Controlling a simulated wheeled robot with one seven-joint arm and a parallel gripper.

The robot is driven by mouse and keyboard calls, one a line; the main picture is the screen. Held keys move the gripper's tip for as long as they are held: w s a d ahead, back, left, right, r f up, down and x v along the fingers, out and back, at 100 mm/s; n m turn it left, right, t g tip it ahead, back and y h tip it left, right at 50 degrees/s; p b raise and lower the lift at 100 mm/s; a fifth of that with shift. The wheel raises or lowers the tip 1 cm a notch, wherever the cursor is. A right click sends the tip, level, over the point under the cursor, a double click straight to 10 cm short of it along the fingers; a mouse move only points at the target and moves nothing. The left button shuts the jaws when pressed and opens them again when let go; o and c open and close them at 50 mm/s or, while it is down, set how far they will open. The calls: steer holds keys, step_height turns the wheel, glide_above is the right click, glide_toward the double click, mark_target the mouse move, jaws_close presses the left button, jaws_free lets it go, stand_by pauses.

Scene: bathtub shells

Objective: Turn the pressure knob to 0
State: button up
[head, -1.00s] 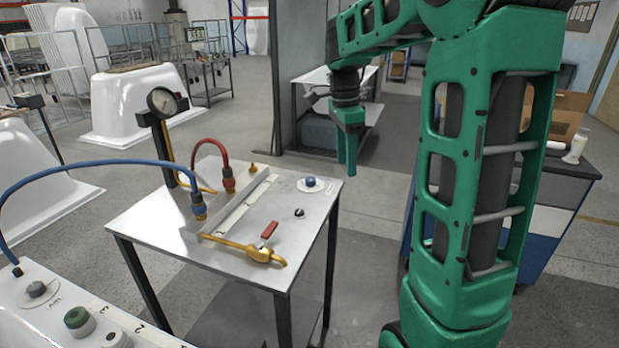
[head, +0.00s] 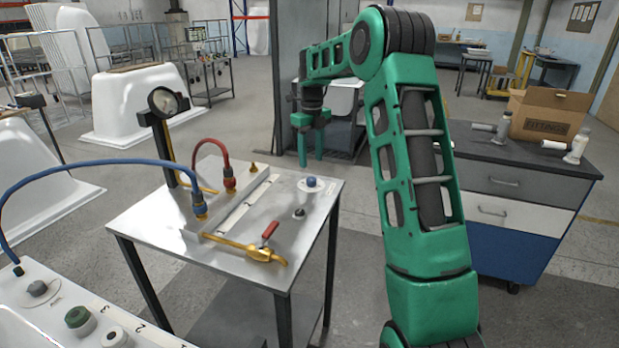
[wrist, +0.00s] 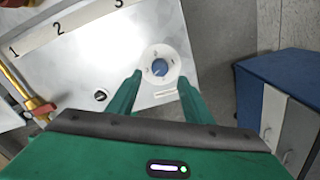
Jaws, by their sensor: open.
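A blue knob (head: 311,182) on a round white dial plate sits near the far right corner of the metal table (head: 165,222). I cannot read which mark the knob points to. In the wrist view the knob (wrist: 160,68) lies between and just beyond my open fingertips. My gripper (head: 311,160) is open and empty, pointing down above the far right part of the table, apart from the knob. A pressure gauge (head: 163,101) stands on a post at the table's far left; its reading is too small to tell.
A yellow valve with a red lever (head: 270,230), a small black knob (head: 299,212), and red (head: 214,142) and blue (head: 100,166) hoses are on the table. A drawer cabinet (head: 525,190) stands to the right. The floor between cabinet and table is clear.

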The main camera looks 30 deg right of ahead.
mark_target(311, 178)
step_height(311, 178, down, 8)
steer(key=shift+r, duration=0.25)
steer(key=c, duration=1.1)
